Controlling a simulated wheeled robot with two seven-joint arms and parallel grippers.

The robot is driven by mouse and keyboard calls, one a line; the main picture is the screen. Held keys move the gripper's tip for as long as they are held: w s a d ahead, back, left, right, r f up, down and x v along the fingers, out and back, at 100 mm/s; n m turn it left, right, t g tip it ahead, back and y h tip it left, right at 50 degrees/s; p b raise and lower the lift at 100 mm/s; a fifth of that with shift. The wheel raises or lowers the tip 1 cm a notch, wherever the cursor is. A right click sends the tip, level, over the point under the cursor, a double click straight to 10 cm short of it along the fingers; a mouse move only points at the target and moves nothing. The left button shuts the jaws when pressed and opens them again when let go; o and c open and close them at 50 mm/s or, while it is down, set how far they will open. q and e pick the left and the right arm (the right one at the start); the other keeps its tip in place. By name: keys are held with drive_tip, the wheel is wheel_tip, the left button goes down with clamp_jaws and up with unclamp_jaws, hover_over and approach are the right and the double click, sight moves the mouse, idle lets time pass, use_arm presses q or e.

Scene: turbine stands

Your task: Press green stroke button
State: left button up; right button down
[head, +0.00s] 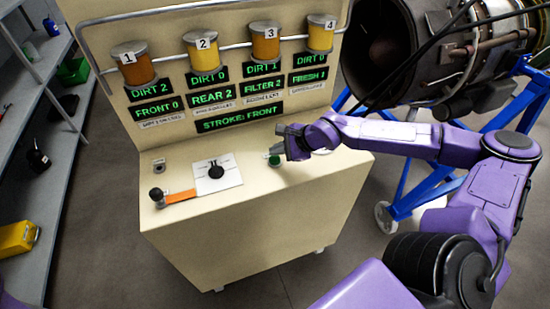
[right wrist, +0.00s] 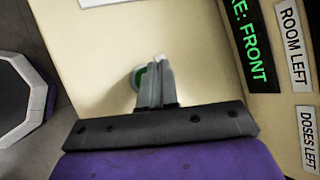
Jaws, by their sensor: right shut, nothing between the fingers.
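The green stroke button (head: 274,161) sits on the sloping top of the cream console (head: 250,228), right of the black selector knob. My right gripper (head: 283,154) is shut and empty, with its fingertips right at the button in the head view. In the right wrist view the shut fingers (right wrist: 158,75) cover most of the button, and a green edge (right wrist: 138,77) in a pale ring shows at their left. I cannot tell whether the fingertips touch it. The stroke display (head: 236,118) reads "STROKE: FRONT". My left gripper is not in view.
A black selector knob (head: 216,171) on a white plate and a black ball lever (head: 157,195) by an orange strip stand left of the button. Several numbered amber jars (head: 265,42) line the back panel. A turbine on a blue stand (head: 418,190) is at right, grey shelves (head: 45,150) at left.

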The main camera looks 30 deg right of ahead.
sight(277, 160)
drive_tip(key=shift+f, duration=0.15)
idle(0.7)
drive_tip(key=shift+f, duration=0.3)
drive_tip(key=shift+f+b, duration=0.35)
drive_tip(key=shift+f, duration=0.1)
idle(0.6)
drive_tip(key=shift+r+p, duration=0.9)
drive_tip(key=shift+p, duration=0.15)
wheel_tip(277, 160, up, 5)
drive_tip(key=p, duration=0.5)
drive_tip(key=shift+p, duration=0.4)
